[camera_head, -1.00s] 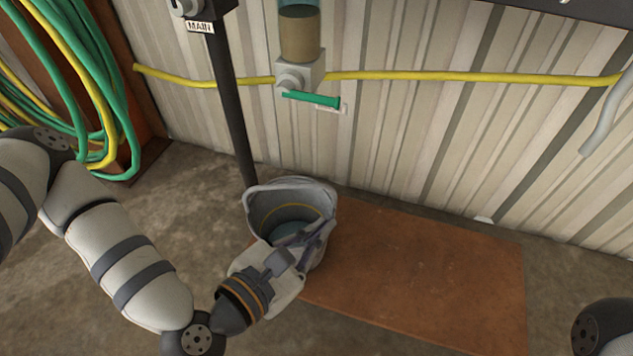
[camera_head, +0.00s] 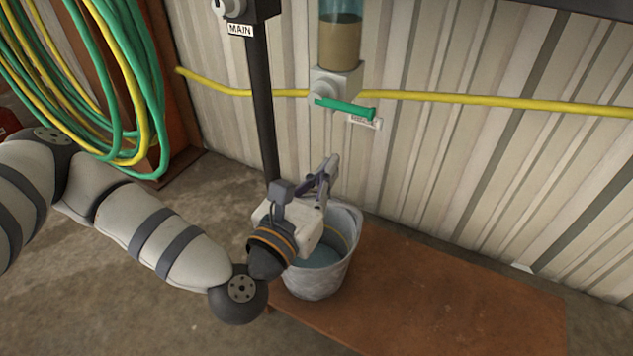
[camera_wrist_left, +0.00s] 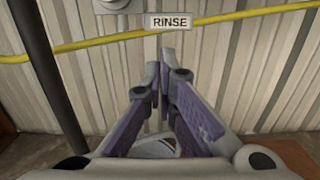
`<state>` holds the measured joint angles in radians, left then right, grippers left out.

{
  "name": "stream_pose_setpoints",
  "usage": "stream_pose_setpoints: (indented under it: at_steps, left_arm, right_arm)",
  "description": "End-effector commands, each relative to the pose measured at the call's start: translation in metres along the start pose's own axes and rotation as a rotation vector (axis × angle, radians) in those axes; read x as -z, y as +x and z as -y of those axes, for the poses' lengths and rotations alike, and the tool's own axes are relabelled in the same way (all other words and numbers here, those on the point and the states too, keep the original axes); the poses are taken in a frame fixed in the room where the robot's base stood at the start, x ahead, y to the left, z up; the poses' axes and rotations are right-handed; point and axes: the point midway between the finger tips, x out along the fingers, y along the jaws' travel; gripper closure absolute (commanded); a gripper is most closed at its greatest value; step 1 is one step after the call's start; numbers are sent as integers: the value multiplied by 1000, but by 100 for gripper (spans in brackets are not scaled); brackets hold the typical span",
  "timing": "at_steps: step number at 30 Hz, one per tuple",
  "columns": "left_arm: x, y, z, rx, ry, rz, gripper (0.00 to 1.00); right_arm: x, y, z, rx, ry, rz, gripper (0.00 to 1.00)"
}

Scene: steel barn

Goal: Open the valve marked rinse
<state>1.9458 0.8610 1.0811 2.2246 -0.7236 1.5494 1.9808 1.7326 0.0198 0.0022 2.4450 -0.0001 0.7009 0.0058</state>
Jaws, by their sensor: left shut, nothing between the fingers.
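A grey valve block (camera_head: 335,82) with a green lever (camera_head: 345,108) is on the corrugated wall. The lever points right and slightly down. A small white label (camera_head: 366,122) sits just below it, partly covered by the lever. In the left wrist view the label reads RINSE (camera_wrist_left: 170,22), and the grey valve body (camera_wrist_left: 120,5) is cut off by the top edge. My left gripper (camera_head: 330,168) is shut and empty, above the bucket and below the lever, apart from it. Its fingertips (camera_wrist_left: 160,72) point up towards the label. My right gripper is out of view.
A dark post (camera_head: 263,130) with a MAIN label (camera_head: 240,30) rises to the left. A yellow hose (camera_head: 480,100) crosses the wall. Coiled hoses (camera_head: 100,100) hang far left.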

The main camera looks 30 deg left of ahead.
Motion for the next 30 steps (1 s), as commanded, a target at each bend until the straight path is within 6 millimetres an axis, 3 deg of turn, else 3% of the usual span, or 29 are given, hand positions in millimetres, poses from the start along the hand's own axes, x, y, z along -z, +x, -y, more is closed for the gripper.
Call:
stream_pose_setpoints:
  at_steps: [5,6,13,30]
  left_arm:
    - [2,39,0,-1,1,1,100]
    - [-6,43,0,0,-1,2,100]
    - [-36,48,0,0,-1,0,100]
    - [-40,49,4,1,0,-2,100]
  right_arm:
    - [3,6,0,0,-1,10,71]
    - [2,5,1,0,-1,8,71]
    - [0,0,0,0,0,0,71]
    - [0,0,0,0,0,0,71]
